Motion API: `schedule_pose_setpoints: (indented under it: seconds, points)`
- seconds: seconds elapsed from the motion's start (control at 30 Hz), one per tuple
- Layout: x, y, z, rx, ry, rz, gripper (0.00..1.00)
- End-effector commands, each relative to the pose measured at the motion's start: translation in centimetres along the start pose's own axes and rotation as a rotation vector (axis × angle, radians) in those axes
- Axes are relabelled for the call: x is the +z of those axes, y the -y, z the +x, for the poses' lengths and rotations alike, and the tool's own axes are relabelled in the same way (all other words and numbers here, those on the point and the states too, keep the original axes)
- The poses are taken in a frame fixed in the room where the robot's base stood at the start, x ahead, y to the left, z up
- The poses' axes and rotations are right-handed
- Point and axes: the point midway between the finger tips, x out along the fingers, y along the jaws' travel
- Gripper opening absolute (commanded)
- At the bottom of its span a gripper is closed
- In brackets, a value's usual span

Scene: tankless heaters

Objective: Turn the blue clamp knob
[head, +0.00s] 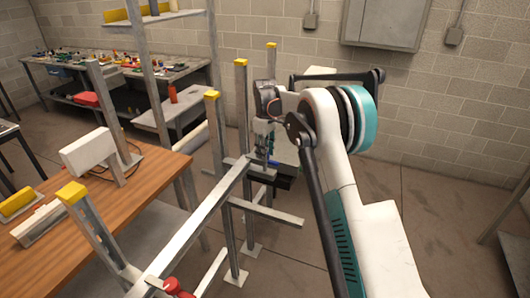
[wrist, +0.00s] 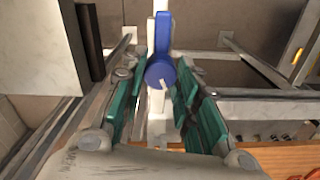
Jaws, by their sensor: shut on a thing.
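The blue clamp knob (wrist: 160,68) shows in the middle of the wrist view, a rounded blue head with a blue lever running upward from it and a white pointer mark on its lower part. My gripper (wrist: 163,58) has its green-padded fingers on either side of the knob and is shut on it. In the head view my gripper (head: 266,150) is at the metal frame (head: 222,198), beyond its slanting rail. Only a small blue patch of the knob (head: 273,163) shows there; my arm and gripper hide most of it.
Upright posts with yellow caps (head: 212,97) stand close around my gripper. A wooden table (head: 130,190) with a white device (head: 90,152) is at the left. A workbench (head: 120,68) with small parts is behind.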

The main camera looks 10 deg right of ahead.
Motion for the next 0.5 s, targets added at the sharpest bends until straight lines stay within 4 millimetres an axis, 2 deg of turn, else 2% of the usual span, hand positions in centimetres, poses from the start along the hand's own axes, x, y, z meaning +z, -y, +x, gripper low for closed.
schedule_pose_setpoints:
  seconds: [0.5]
  points:
    - [-0.08, -0.05, -0.09, 0.003, -0.002, -0.490, 0.05]
